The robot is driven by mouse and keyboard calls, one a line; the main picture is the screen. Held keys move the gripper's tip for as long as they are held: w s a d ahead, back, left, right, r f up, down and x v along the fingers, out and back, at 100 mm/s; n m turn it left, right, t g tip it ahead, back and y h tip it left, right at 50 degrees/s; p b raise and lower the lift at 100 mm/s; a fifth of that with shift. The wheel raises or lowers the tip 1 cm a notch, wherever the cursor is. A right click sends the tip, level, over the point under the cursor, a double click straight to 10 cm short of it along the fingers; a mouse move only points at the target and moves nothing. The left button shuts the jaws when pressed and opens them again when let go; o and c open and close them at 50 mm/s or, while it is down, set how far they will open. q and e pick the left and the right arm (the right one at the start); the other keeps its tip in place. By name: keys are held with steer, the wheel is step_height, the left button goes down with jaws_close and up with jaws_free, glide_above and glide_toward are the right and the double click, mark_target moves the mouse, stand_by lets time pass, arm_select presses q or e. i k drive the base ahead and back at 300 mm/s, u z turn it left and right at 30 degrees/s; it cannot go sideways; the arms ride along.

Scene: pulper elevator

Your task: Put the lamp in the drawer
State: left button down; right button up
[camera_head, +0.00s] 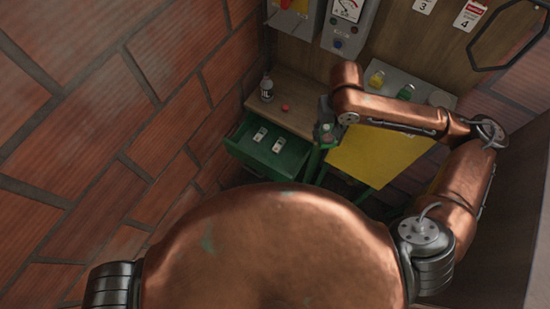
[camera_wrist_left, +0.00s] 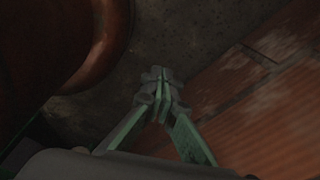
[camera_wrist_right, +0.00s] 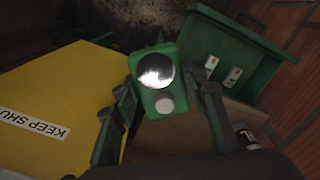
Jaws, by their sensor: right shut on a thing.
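The lamp (camera_wrist_right: 152,101) is a small green box with a big round lens and a smaller pale disc. My right gripper (camera_wrist_right: 165,95) is shut on it, one finger on each side. In the head view the right gripper (camera_head: 325,128) is just right of the green drawer (camera_head: 290,163); the lamp is hard to make out there. The drawer is pulled out of the wooden bench and holds two small pale pieces. It also shows in the right wrist view (camera_wrist_right: 200,48), beyond the lamp. My left gripper (camera_wrist_left: 160,92) has its fingertips together, empty, and is outside the head view.
A bottle (camera_head: 266,88) and a red button (camera_head: 285,107) are on the bench top (camera_head: 297,91). A yellow panel (camera_head: 375,158) stands to the right. A brick wall (camera_head: 120,120) closes the left side. Gauges and a control box hang at the back.

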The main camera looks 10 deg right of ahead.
mark_target(290, 163)
steer(key=u, duration=1.95)
steer(key=k, duration=0.35)
steer(key=z, duration=0.95)
